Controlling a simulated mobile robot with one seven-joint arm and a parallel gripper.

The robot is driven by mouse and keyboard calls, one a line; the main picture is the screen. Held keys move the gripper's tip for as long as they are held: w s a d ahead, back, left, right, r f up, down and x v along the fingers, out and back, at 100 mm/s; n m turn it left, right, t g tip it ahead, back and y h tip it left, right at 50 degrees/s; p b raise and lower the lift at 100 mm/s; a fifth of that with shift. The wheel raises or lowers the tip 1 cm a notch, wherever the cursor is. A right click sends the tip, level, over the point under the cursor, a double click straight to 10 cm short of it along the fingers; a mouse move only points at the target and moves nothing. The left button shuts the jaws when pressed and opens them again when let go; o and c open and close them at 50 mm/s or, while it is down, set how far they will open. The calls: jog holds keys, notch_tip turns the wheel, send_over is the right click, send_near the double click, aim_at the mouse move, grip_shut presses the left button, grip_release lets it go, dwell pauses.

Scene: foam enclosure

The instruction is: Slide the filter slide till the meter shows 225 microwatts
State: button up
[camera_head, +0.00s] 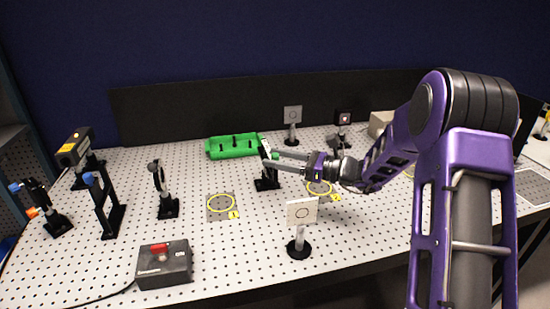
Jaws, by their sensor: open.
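My gripper (273,160) reaches in from the right, its two grey fingers apart. The fingertips are at a dark upright mount (266,183) with a pale plate, which looks like the filter slide holder. I cannot tell whether the fingers touch it, and they hide part of it. A small dark square head on a post (343,118) stands farther back and may be the light sensor. A beige box (380,123) behind my arm may be the meter. My arm partly covers it, and no reading can be made out.
A green tray (215,155) lies behind the mount. Dark optic posts (168,208) and a laser-like tube (75,147) stand left. A control box (165,268) with a red switch is at the front.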

jog(key=shift+w+a, duration=0.1)
jog(key=shift+a, duration=0.3)
grip_shut()
dwell(1.2)
